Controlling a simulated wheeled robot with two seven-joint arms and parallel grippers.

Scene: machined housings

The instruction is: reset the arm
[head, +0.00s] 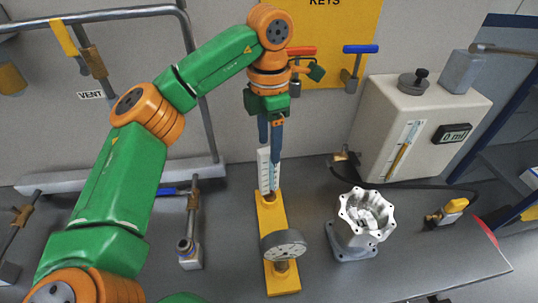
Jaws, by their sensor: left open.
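My left arm is green and orange and comes in from the left, bent over at the top. Its gripper (270,146) points down near the picture's middle, with blue-grey fingers slightly apart and nothing seen between them. The fingers overlap the top of a white scale (264,170) on a yellow stand (268,215); I cannot tell whether they touch it. My right gripper is not in view.
A white box with a display (405,130) is at the back right. A pipe valve (190,240) stands left.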

